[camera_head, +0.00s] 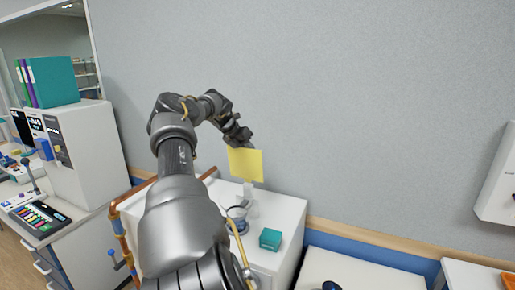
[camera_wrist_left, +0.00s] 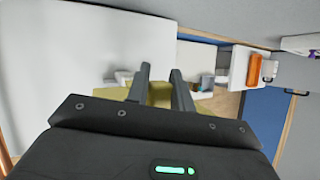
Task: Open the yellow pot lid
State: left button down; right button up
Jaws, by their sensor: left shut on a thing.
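A flat yellow square (camera_head: 245,164), which looks like the lid, is held up above the white cabinet top in the head view. My left gripper (camera_head: 239,143) is shut on its upper edge. In the left wrist view, the yellow piece (camera_wrist_left: 160,93) shows between and behind the two fingers (camera_wrist_left: 160,82) of this gripper. A small pale object (camera_head: 248,189) stands just below the yellow piece, and I cannot tell what it is. No yellow pot body can be made out. My right gripper is not in view.
A clear round vessel (camera_head: 237,214) and a teal box (camera_head: 270,239) stand on the white cabinet (camera_head: 284,217). The grey wall (camera_head: 350,110) is close behind. A bench with instruments (camera_head: 40,208) is at the left. A white surface (camera_head: 355,270) lies to the right.

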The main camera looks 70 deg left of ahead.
pick_arm(q)
jog(key=shift+f, duration=0.15)
jog(key=c, duration=1.6)
grip_release()
jog(key=shift+o, duration=1.7)
jog(key=shift+w+a+f, duration=0.1)
jog(key=shift+w+a, duration=0.1)
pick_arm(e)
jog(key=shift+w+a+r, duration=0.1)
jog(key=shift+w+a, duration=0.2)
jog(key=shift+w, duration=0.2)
pick_arm(q)
jog(key=shift+s+r+b, duration=0.3)
jog(key=shift+r+b, duration=0.05)
jog(key=b+v, duration=0.4)
jog(key=v, duration=0.4)
jog(key=shift+s+r, duration=0.15)
jog(key=shift+r, duration=0.1)
jog(key=shift+s+r, duration=0.35)
jog(key=shift+r, duration=0.15)
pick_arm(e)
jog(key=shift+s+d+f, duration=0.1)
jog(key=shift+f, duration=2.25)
